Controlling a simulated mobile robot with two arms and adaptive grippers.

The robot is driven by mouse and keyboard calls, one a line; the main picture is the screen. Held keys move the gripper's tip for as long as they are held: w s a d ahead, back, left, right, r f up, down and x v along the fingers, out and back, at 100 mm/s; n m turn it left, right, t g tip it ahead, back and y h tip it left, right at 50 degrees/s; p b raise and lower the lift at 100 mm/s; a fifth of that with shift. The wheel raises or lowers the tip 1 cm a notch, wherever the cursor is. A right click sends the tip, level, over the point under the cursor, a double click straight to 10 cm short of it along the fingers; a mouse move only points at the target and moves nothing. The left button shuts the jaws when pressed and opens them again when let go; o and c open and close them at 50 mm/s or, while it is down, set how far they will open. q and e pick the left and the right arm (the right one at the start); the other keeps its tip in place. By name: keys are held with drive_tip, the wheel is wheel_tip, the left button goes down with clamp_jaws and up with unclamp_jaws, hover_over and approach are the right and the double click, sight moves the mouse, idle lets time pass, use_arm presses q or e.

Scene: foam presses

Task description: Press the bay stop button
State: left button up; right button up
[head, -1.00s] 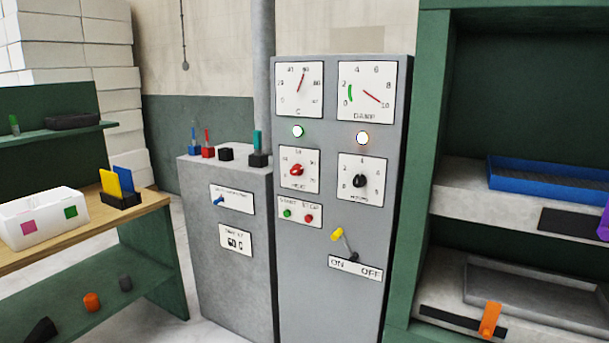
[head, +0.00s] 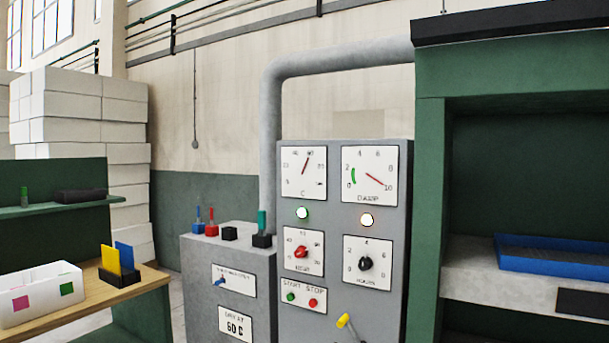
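A grey control panel (head: 346,226) stands in the middle of the head view. Low on it is a small plate marked START and STOP. The red stop button (head: 312,303) is at the plate's right and the green start button (head: 291,297) at its left. Just below and to the right is a lever with a yellow knob (head: 343,321); its lower part is cut off by the frame. Neither of my grippers shows in the head view.
A lower grey cabinet (head: 228,257) with small coloured holders on top adjoins the panel's left. A green press frame (head: 429,200) with a blue tray (head: 552,256) stands at right. A wooden bench (head: 150,277) holds a white box (head: 40,293) at left.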

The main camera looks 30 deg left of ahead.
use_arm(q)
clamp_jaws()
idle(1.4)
